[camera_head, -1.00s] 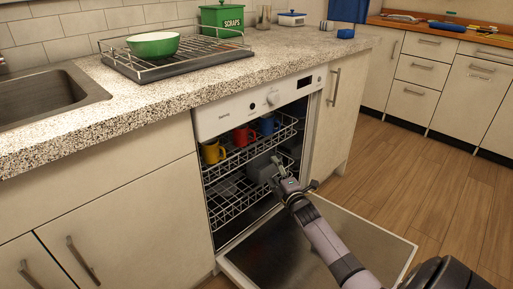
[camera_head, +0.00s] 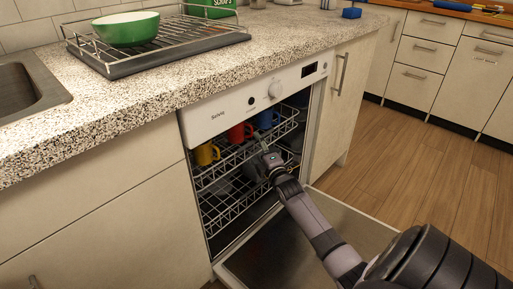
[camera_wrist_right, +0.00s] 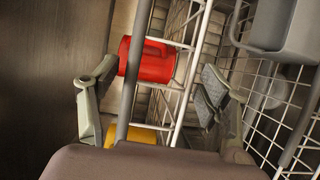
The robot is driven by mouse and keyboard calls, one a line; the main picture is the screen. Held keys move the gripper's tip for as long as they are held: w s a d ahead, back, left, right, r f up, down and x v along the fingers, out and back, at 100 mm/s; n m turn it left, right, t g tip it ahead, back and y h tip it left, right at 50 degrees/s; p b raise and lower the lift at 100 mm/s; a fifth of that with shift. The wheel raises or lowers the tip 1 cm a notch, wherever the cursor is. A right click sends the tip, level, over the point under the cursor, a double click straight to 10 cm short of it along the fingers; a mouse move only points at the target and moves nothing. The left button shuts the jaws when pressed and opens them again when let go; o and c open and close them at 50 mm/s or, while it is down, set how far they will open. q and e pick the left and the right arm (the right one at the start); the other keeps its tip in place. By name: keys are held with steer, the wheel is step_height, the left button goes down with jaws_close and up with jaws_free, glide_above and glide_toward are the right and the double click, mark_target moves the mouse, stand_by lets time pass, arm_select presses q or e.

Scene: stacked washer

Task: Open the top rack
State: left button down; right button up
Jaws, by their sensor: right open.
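The top rack (camera_head: 228,172) of the dishwasher is a wire basket inside the machine. It holds a yellow mug (camera_head: 206,154), a red mug (camera_head: 240,132) and a blue mug (camera_head: 267,119). My right gripper (camera_head: 260,158) is at the rack's front edge, below the red and blue mugs. In the right wrist view, the open fingers (camera_wrist_right: 155,95) stand on either side of the rack wires, with the red mug (camera_wrist_right: 148,60) and part of the yellow mug (camera_wrist_right: 143,137) beyond. I cannot tell whether the fingers touch the wires. My left gripper is not in view.
The dishwasher door (camera_head: 300,245) is folded down under my right arm. A lower rack (camera_head: 225,208) sits below the top one. A grey item (camera_wrist_right: 280,30) is beside the right finger. The counter (camera_head: 140,95) above holds a drying rack with a green bowl (camera_head: 125,29).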

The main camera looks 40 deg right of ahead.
steer(key=shift+c, duration=0.6)
steer(key=shift+r, duration=0.25)
steer(key=c, duration=1.5)
